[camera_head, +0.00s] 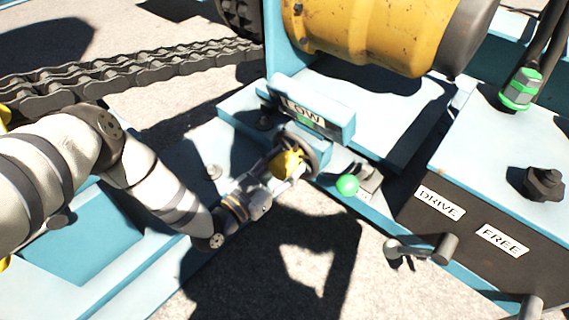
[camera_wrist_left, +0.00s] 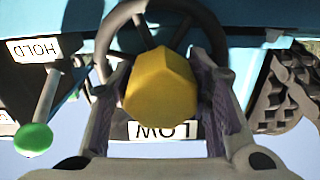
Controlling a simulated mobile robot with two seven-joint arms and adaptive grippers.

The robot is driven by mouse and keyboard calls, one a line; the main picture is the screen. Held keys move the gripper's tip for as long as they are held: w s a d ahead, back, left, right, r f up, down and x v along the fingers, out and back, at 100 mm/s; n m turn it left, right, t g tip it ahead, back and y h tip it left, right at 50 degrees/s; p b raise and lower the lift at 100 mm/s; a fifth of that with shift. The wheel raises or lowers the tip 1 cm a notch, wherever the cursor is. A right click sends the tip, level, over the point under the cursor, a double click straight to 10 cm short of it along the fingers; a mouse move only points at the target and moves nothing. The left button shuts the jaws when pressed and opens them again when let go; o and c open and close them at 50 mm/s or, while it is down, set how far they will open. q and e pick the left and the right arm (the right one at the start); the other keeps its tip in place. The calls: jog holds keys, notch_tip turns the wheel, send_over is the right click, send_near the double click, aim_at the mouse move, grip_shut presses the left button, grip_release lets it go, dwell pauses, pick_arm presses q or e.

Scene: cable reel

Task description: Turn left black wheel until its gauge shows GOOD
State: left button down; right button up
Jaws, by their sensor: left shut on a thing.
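The left black wheel (camera_head: 312,152) stands on a light-blue block, with a yellow faceted hub (camera_head: 286,164) at its centre. The gauge (camera_head: 304,113) above it reads LOW. My left gripper (camera_head: 284,167) is shut on the yellow hub, its fingers on either side of it. In the left wrist view, the hub (camera_wrist_left: 160,88) sits between the two fingers, with the dark rim and spokes of the wheel (camera_wrist_left: 207,32) behind. The gauge (camera_wrist_left: 160,131) appears upside down there, reading LOW and partly covered by the hub. My right gripper is out of view.
A green-knobbed lever (camera_head: 347,185) stands close right of the wheel; the left wrist view shows a HOLD label (camera_wrist_left: 33,49) near it. A dark-fronted box (camera_head: 480,215) labelled DRIVE and FREE is at right. A yellow drum (camera_head: 375,35) and heavy chain (camera_head: 120,72) lie behind.

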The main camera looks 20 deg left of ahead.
pick_arm(q)
jog(key=m+p, duration=0.2)
jog(key=m, duration=0.2)
jog(key=shift+r+p, duration=0.1)
jog(key=shift+p, duration=0.2)
jog(key=shift+m+p, duration=0.7)
jog(key=shift+m, duration=1.2)
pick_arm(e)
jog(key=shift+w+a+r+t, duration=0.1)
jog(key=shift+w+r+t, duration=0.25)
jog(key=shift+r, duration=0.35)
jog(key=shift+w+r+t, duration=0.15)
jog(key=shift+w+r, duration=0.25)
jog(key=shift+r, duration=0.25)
pick_arm(q)
jog(key=shift+a+f, duration=0.1)
jog(key=shift+f, duration=0.1)
jog(key=c, duration=0.9)
grip_release()
jog(key=shift+o, duration=0.2)
jog(key=shift+s, duration=0.15)
jog(key=v, duration=1.1)
jog(key=shift+s+a, duration=0.15)
jog(key=shift+s, duration=0.25)
